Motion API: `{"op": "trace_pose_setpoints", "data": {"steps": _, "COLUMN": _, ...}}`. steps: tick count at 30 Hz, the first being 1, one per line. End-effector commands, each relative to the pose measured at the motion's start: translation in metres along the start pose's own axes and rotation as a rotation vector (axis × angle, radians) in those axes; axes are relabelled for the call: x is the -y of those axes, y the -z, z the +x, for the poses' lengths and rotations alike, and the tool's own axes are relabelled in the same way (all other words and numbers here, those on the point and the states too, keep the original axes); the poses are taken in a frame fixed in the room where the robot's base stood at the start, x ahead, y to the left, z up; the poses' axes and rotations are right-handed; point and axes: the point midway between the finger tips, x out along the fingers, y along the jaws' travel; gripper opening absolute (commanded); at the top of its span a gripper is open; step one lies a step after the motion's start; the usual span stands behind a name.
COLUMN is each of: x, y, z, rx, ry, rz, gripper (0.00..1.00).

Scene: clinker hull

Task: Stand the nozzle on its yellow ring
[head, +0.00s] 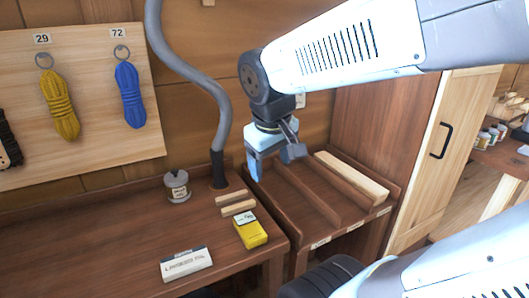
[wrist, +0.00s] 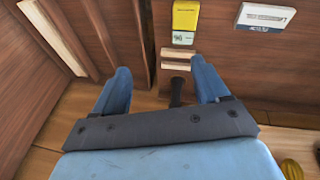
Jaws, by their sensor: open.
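A grey hose (head: 207,82) hangs along the back wall and ends in a dark nozzle (head: 218,170) at the back edge of the bench. The nozzle looks upright there, its lower end close to the bench top. In the wrist view a dark piece, likely the same nozzle (wrist: 176,92), shows between my fingers, nearer the right one. I see no yellow ring in either view. My gripper (head: 272,162) is open and empty, right of the nozzle and above the bench's right end. Its two blue fingers also show spread in the wrist view (wrist: 160,68).
A slotted rack (head: 300,192) with a pale plank (head: 352,176) stands right. The bench's left front is clear.

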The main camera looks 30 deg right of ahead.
Motion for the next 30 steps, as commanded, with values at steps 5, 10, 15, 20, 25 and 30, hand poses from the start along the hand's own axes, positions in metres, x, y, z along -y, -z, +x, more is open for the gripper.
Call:
{"op": "trace_pose_setpoints", "data": {"steps": 5, "x": 0.009, "y": -0.003, "z": -0.026, "rx": -0.140, "ry": 0.088, "rz": 0.134, "gripper": 0.74}}
{"op": "trace_pose_setpoints", "data": {"steps": 10, "x": 0.018, "y": -0.003, "z": -0.039, "rx": -0.206, "ry": 0.133, "rz": 0.196, "gripper": 0.74}}
{"op": "trace_pose_setpoints", "data": {"steps": 15, "x": 0.019, "y": -0.003, "z": -0.041, "rx": -0.217, "ry": 0.141, "rz": 0.207, "gripper": 0.74}}
{"op": "trace_pose_setpoints", "data": {"steps": 20, "x": 0.019, "y": -0.003, "z": -0.041, "rx": -0.216, "ry": 0.141, "rz": 0.206, "gripper": 0.74}}
{"op": "trace_pose_setpoints", "data": {"steps": 25, "x": 0.019, "y": -0.003, "z": -0.041, "rx": -0.216, "ry": 0.141, "rz": 0.205, "gripper": 0.74}}
{"op": "trace_pose_setpoints", "data": {"steps": 30, "x": 0.019, "y": -0.003, "z": -0.041, "rx": -0.216, "ry": 0.141, "rz": 0.205, "gripper": 0.74}}
